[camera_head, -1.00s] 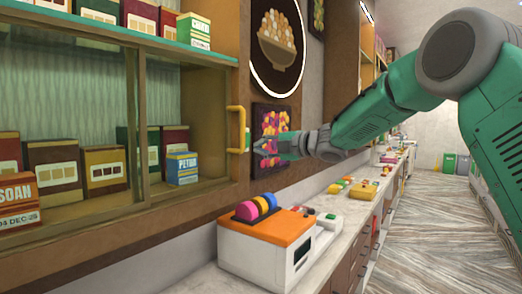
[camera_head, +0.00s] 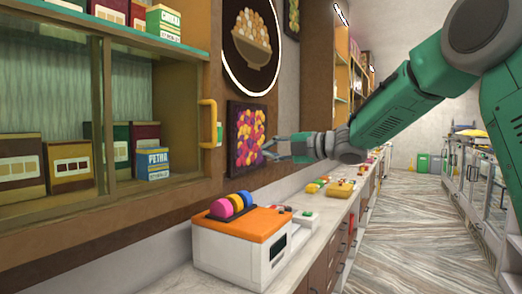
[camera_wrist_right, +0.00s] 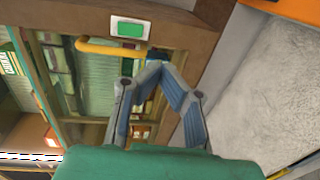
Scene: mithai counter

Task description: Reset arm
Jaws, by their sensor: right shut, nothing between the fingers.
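My right arm, green and grey, comes in from the right in the head view. Its right gripper (camera_head: 268,150) is in the air in front of the colourful wall picture (camera_head: 247,135), to the right of the yellow cabinet handle (camera_head: 208,124). In the wrist view the gripper's two blue-grey fingers (camera_wrist_right: 155,68) come together at their tips with nothing held. The yellow handle (camera_wrist_right: 98,46) and the green switch plate (camera_wrist_right: 129,29) show beyond the fingers. My left gripper is out of view.
The glass-fronted cabinet with sweet boxes, one a blue PETHA box (camera_head: 152,164), stands at the left. An orange-topped white machine (camera_head: 240,245) sits on the counter below the gripper. The aisle floor (camera_head: 400,225) at the right is clear.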

